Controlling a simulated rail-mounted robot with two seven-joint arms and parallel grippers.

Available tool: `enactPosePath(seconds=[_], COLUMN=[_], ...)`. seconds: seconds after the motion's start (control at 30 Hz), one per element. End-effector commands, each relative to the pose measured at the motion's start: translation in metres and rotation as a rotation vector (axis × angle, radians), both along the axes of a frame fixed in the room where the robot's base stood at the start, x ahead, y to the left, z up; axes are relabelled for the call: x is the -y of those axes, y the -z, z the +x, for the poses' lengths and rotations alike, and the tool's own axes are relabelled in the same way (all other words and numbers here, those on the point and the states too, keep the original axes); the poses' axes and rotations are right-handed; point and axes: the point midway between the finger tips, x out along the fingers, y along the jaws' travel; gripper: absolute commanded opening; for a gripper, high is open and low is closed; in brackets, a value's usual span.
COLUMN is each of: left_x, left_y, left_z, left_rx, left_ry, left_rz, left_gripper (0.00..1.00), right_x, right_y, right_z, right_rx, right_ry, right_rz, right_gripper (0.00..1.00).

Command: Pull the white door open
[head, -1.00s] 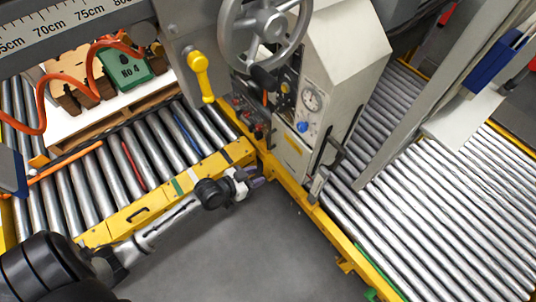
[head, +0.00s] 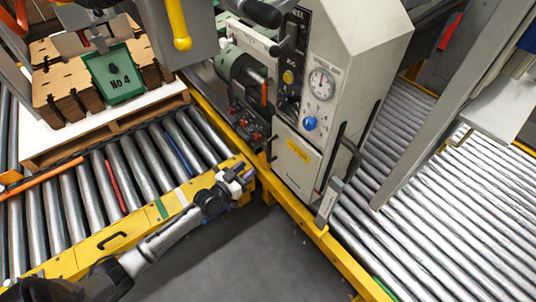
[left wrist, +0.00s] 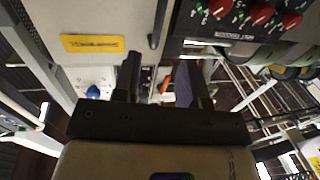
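The white door (head: 291,168) is a pale panel with a yellow label, low on the front of the grey-white machine. It looks shut. In the left wrist view the door (left wrist: 75,20) fills the upper left, with its yellow label and a dark handle (left wrist: 160,22) at its right edge. My left gripper (head: 246,176) is left of the door in the head view, above the yellow frame. In the left wrist view my left gripper (left wrist: 163,78) has its two dark fingers apart with nothing held between them. My right gripper is not in view.
Roller conveyors lie left and right (head: 450,215). A yellow frame (head: 325,245) edges them. Grey floor (head: 240,250) is free in front.

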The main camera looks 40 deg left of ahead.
Motion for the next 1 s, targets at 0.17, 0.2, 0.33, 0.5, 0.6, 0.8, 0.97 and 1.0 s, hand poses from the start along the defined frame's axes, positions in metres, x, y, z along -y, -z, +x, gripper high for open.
enactPosePath(seconds=[0.17, 0.2, 0.33, 0.5, 0.6, 0.8, 0.97, 1.0], left_x=[0.002, 0.002, 0.004, 0.005, 0.005, 0.006, 0.006, 0.006], left_y=[0.002, 0.003, 0.003, 0.002, 0.002, 0.001, 0.000, 0.000], left_z=[0.036, 0.043, 0.067, 0.092, 0.102, 0.114, 0.116, 0.116], left_rx=[0.004, 0.003, 0.003, 0.002, 0.000, -0.001, -0.001, -0.001], left_ry=[0.000, 0.000, 0.001, 0.001, 0.001, 0.001, 0.001, 0.001], left_rz=[-0.003, -0.003, -0.002, -0.002, -0.002, 0.000, 0.000, -0.001], left_gripper=[0.39, 0.39, 0.39, 0.39, 0.39, 0.39, 0.39, 0.39], right_x=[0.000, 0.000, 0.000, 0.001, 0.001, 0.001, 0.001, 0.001], right_y=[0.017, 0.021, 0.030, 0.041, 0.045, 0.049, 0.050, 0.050], right_z=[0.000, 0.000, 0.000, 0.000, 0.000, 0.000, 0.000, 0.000], right_rx=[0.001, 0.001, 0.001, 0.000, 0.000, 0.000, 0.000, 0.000], right_ry=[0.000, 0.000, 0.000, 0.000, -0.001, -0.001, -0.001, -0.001], right_rz=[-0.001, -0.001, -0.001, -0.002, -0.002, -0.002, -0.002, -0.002], right_gripper=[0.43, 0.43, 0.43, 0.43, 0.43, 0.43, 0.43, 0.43])
